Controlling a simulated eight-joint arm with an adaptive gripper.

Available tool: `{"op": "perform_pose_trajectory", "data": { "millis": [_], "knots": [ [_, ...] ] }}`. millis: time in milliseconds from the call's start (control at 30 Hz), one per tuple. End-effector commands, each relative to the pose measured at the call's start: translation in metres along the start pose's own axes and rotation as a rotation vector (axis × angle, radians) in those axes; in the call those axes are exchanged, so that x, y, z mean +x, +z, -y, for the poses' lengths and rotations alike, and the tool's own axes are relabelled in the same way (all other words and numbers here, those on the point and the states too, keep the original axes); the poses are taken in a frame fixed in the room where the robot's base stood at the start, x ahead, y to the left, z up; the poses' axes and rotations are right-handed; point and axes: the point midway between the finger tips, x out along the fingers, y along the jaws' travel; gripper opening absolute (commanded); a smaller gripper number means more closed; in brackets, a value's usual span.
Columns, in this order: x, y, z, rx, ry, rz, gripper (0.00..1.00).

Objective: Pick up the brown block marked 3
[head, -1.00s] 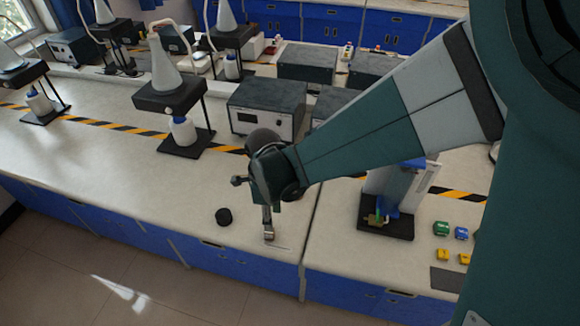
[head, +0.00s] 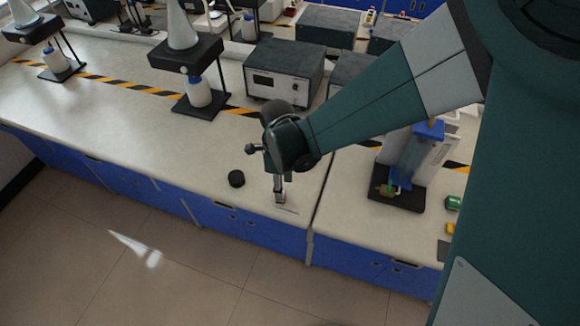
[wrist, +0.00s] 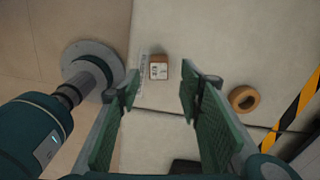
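The brown block (wrist: 158,68) lies on the pale bench near its front edge in the wrist view. White and dark markings show on its upper face, but I cannot read the number. My gripper (wrist: 160,84) is open, with its green pads apart and nothing held. The block shows beyond the fingertips, in line with the gap between them. In the head view my gripper (head: 280,197) points down close to the bench top near the front edge. There I cannot make out the block clearly at the fingertips.
A brown ring (wrist: 243,98) lies on the bench near the striped tape. A black-based stand (head: 398,196) is right of the bench seam. A grey instrument box (head: 283,70) stands behind.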

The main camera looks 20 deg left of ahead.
Motion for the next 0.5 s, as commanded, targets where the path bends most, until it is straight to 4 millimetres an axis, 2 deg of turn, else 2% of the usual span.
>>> {"op": "perform_pose_trajectory", "data": {
  "millis": [300,500],
  "knots": [
    [0.001,0.0,0.0,0.0,0.0,0.0,0.37],
    [0.013,0.001,-0.001,-0.001,0.0,0.0,0.37]
  ]
}}
